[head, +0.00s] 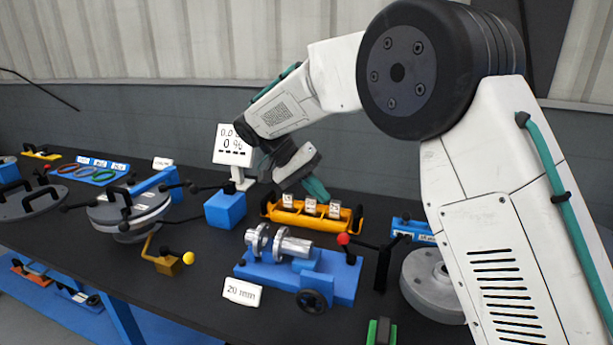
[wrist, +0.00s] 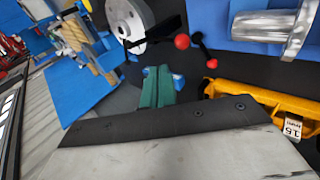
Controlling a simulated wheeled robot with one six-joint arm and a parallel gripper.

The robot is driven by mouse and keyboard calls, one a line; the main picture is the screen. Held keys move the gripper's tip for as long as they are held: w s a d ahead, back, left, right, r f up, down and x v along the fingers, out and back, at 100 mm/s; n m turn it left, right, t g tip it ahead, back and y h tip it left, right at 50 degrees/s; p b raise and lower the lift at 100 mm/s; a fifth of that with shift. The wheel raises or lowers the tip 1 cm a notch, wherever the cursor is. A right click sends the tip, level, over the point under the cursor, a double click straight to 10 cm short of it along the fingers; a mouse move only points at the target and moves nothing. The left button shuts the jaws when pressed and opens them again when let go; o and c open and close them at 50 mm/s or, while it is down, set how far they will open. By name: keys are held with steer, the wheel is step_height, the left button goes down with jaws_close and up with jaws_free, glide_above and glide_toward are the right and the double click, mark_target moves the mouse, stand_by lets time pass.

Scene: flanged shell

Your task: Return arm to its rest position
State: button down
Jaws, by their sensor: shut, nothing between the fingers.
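My white arm reaches in from the right of the head view and bends over the dark bench (head: 215,262). The gap between my gripper and the tray cannot be judged exactly.
A blue fixture (head: 345,283) with a metal flanged shell (head: 288,247) stands in front. A red-knobbed lever (head: 344,239) rises beside it. A grey round part (head: 430,285) is right.

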steer(key=s+d+r+n+t+y, duration=0.1)
steer(key=s+d, duration=0.5)
steer(key=s, duration=0.6)
steer(key=s+d+n+t+y, duration=0.1)
steer(key=s+d+y, duration=0.3)
steer(key=s, duration=0.8)
steer(key=s+d+r+n+t+y, duration=0.1)
steer(key=s+d+n+y, duration=0.1)
steer(key=s+d, duration=0.6)
steer(key=s+y, duration=0.1)
steer(key=s, duration=0.3)
steer(key=shift+s+d+r+n+t, duration=0.25)
steer(key=shift+r+n+t, duration=0.1)
steer(key=shift+n+t, duration=0.05)
